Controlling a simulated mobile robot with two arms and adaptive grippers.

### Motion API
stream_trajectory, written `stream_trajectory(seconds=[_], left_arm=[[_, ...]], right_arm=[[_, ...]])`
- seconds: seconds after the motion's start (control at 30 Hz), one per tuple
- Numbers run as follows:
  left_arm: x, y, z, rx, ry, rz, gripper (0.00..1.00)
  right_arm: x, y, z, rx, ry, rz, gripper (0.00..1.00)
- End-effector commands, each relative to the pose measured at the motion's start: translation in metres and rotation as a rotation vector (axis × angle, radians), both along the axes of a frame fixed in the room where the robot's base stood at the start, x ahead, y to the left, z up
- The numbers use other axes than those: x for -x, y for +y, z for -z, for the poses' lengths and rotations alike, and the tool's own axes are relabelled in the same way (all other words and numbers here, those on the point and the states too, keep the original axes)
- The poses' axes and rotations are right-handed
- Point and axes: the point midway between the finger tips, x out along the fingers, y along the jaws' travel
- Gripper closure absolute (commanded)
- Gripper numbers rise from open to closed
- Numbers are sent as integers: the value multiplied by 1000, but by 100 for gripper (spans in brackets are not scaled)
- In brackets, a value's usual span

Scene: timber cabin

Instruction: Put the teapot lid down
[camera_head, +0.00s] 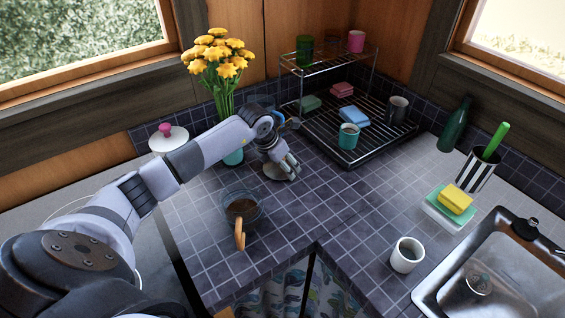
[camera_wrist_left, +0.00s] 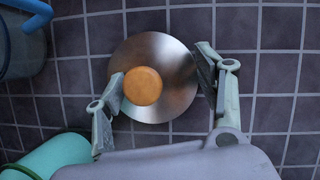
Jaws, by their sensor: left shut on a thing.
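The teapot lid (camera_wrist_left: 174,59) is a round metal disc with an orange knob (camera_wrist_left: 143,86). In the head view the lid (camera_head: 272,174) shows low over the tiled counter, partly hidden by my left gripper (camera_head: 289,171). I cannot tell whether it touches the tiles. In the wrist view my left gripper (camera_wrist_left: 162,82) is shut on the lid, one finger beside the knob and the other at the disc's right edge. A glass teapot (camera_head: 241,207) with brown contents and an orange handle stands uncovered, nearer me and to the left. My right gripper is not in view.
A teal vase (camera_head: 234,157) with yellow flowers stands left of the gripper, close to my arm. A dish rack (camera_head: 366,154) with cups and sponges is behind to the right. A white mug (camera_head: 407,255) stands by the sink (camera_head: 430,298). Tiles right of the teapot are clear.

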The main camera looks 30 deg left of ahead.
Motion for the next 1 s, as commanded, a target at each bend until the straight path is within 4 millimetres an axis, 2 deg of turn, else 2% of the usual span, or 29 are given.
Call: stream_trajectory(seconds=[0.03,0.07,0.33,0.77,0.87,1.0], left_arm=[[0,0,3,0,0,0,64],[0,0,2,0,0,0,35],[0,0,2,0,1,0,17],[1,1,-5,0,-2,0,16],[7,2,-18,-2,-3,1,16],[19,5,-46,-4,-6,1,16]], right_arm=[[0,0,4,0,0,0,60],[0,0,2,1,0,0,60],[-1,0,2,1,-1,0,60],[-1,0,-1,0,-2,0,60],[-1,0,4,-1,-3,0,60],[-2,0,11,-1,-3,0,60]])
